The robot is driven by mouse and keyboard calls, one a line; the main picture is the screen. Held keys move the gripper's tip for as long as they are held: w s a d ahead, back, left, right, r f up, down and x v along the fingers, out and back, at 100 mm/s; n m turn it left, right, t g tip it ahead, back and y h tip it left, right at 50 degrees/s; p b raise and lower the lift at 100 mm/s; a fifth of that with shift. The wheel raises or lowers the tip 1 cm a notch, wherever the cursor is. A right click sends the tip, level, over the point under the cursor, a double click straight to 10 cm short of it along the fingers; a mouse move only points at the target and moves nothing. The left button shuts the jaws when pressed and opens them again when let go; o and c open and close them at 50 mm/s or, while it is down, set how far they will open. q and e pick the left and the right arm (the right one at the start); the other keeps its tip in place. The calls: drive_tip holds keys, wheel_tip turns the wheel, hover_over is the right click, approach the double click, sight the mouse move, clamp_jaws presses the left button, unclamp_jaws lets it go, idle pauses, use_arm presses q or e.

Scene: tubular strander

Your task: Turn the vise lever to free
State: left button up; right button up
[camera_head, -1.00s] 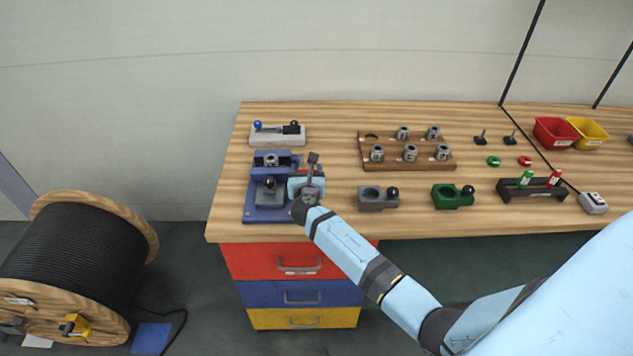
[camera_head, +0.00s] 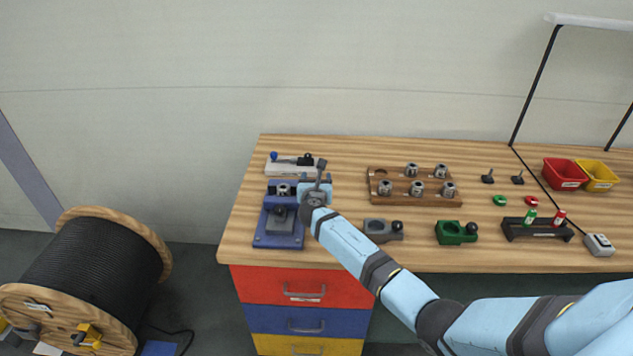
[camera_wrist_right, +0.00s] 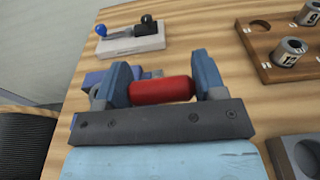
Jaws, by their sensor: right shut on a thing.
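The blue vise (camera_head: 278,239) stands at the left end of the wooden bench, with a grey block on its base. My right gripper (camera_head: 315,188) is at the right of the vise, towards its back jaw. In the right wrist view my right gripper (camera_wrist_right: 163,82) has its two blue fingers at either end of a red cylindrical grip (camera_wrist_right: 162,91), shut on it. The grip appears to be the lever's handle; the rest of the lever is hidden behind the gripper. My left gripper is not in view.
A pale fixture (camera_head: 288,168) with blue and black knobs lies behind the vise. A wooden rack (camera_head: 388,204) of numbered metal collars is to the right. Grey (camera_head: 382,231) and green (camera_head: 456,233) holders stand near the front edge.

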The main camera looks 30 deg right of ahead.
drive_tip(key=o, duration=1.2)
drive_tip(key=shift+d, duration=0.1)
drive_tip(key=shift+o, duration=0.4)
drive_tip(key=shift+w+f, duration=0.1)
drive_tip(key=shift+f, duration=0.05)
drive_tip(key=v, duration=1.4)
drive_tip(key=shift+d, duration=0.1)
drive_tip(key=s+a+f+m+g+y, duration=0.1)
drive_tip(key=s+a+f+m+y, duration=0.25)
drive_tip(key=s+f+m, duration=0.35)
drive_tip(key=s+a+f+m+g+y, duration=0.1)
drive_tip(key=s+a+f+m+y, duration=0.25)
drive_tip(key=s+f, duration=0.4)
drive_tip(key=s+a+m+y, duration=0.2)
drive_tip(key=s+m, duration=0.6)
drive_tip(key=s, duration=0.1)
drive_tip(key=s+a+m+g+y, duration=0.1)
drive_tip(key=s+a+m+y, duration=0.1)
drive_tip(key=s+m, duration=0.6)
drive_tip(key=shift+s+a+y, duration=0.35)
drive_tip(key=shift+s+y, duration=0.15)
drive_tip(key=shift+s, duration=0.4)
